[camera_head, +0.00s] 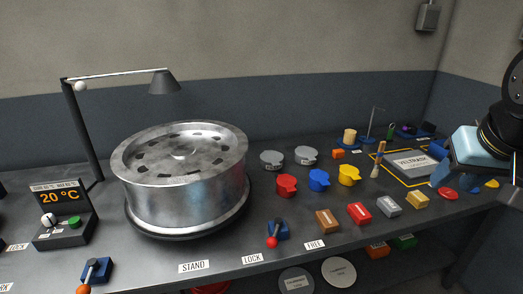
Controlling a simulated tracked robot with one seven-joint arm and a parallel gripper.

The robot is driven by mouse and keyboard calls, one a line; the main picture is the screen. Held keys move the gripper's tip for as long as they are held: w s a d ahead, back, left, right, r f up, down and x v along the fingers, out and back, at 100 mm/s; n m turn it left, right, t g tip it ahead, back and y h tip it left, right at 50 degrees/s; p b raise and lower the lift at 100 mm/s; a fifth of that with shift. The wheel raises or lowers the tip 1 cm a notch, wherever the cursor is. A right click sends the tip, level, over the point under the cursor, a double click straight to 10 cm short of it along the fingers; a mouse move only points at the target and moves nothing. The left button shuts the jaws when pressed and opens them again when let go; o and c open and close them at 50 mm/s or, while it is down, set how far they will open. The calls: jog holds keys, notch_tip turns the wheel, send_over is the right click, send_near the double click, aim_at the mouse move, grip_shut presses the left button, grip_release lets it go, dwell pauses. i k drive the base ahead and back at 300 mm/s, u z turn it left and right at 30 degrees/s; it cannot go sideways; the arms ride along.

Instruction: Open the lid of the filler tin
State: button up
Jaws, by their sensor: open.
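I cannot tell for certain which thing is the filler tin. A flat grey box with a printed label on top (408,162) lies inside a yellow outline at the right of the bench, its top closed. Two round grey lidded pieces with tabs (271,160) (306,156) lie near the bench middle. My gripper (450,165) is at the right edge, open, beside the right end of the labelled box. Its fingers are small and partly hidden, and I see nothing held in it.
A large metal wheel rim (180,175) stands on the bench at left. Red (286,187), blue (319,180) and yellow (349,175) tabbed pieces lie mid-bench, with several small blocks in front. A brush (377,160) stands left of the labelled box. A lever (276,232) is at the front.

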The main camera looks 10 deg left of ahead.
aim_at(273, 158)
jog(key=u, duration=0.3)
jog(key=i, duration=0.85)
jog(key=u, duration=0.45)
jog(key=k, duration=0.9)
jog(key=u, duration=0.2)
jog(key=i, duration=0.9)
jog(key=z, duration=0.05)
